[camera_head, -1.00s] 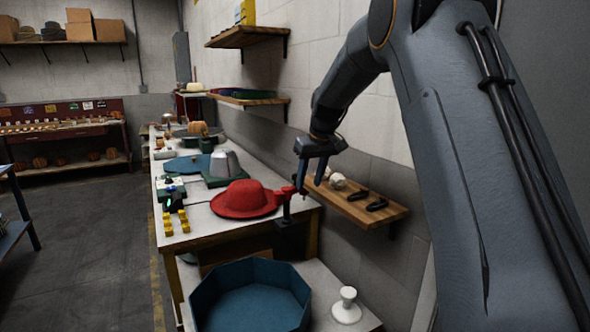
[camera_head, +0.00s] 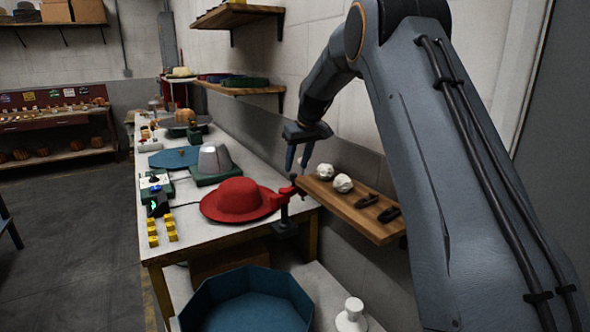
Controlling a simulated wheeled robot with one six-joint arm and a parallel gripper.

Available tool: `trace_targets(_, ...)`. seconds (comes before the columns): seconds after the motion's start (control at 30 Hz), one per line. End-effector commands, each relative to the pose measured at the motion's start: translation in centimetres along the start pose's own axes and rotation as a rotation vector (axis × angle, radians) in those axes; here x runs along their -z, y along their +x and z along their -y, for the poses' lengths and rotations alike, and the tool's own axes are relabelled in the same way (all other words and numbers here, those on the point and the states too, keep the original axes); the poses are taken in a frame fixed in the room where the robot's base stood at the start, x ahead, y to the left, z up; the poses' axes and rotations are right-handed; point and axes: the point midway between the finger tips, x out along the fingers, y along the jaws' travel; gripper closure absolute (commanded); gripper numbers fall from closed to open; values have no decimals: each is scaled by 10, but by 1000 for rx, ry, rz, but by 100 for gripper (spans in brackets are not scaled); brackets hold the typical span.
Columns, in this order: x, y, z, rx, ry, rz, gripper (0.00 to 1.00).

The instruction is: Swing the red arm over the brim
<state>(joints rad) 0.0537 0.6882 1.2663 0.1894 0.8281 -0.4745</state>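A red felt hat (camera_head: 238,198) with a wide brim lies on the white workbench near its front right corner. The red arm (camera_head: 286,191) is a small red part on a dark post and clamp (camera_head: 284,226) at the bench edge, right of the hat. Its left end is close to the right side of the brim; I cannot tell whether it overlaps it. My gripper (camera_head: 297,168) hangs just above and right of the red arm, pointing down. Its two dark fingers are apart with nothing visible between them. I cannot tell whether a finger touches the red arm.
A wall shelf (camera_head: 345,208) right of my gripper holds two white balls and dark handled tools. A blue octagonal tub (camera_head: 249,303) and a white knob-shaped piece (camera_head: 351,314) stand low in front. A grey cone block (camera_head: 214,160) and yellow pieces (camera_head: 162,230) are on the bench.

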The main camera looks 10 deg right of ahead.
Motion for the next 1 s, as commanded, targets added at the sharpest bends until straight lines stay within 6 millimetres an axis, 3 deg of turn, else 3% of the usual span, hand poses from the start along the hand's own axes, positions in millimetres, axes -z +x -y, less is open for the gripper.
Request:
trace_targets(0.3, 0, 38, -1, 0, 2, 0, 61)
trace_targets(0.67, -1, 43, -2, -1, 3, 0, 61)
trace_targets(0.9, -1, 43, -2, -1, 3, 0, 100)
trace_targets(1.0, -1, 43, -2, -1, 3, 0, 100)
